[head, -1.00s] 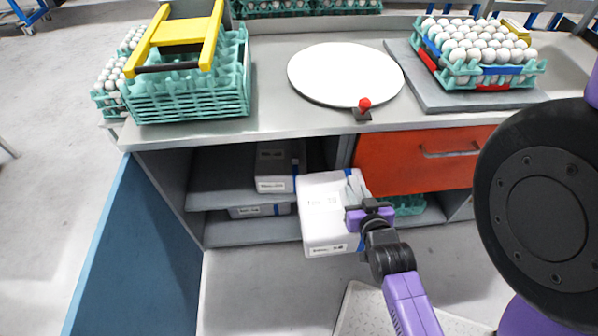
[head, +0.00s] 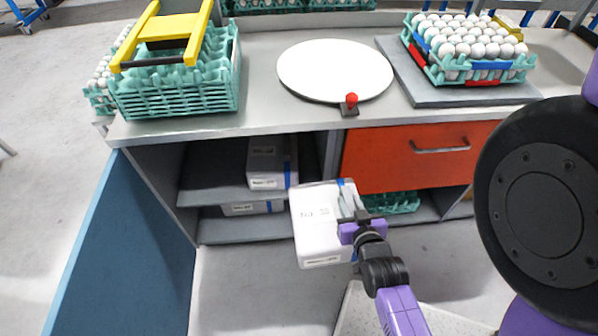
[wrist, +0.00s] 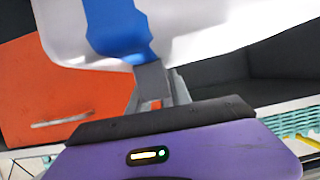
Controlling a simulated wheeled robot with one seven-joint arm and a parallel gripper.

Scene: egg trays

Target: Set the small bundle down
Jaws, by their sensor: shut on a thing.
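The small bundle is a white, box-shaped pack (head: 317,228) with a blue strap and a small printed label. My gripper (head: 352,214) is shut on its right side and holds it in the air in front of the open cupboard. In the wrist view, the gripper fingers (wrist: 156,88) press at the blue strap (wrist: 118,30) of the white pack. The far finger is partly hidden.
Two similar packs lie in the cupboard: one on the upper shelf (head: 267,165), one lower (head: 250,208). A blue door (head: 130,240) stands open at left. A red drawer (head: 420,158) is at right. The counter holds egg trays (head: 185,95) and a white disc (head: 335,70).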

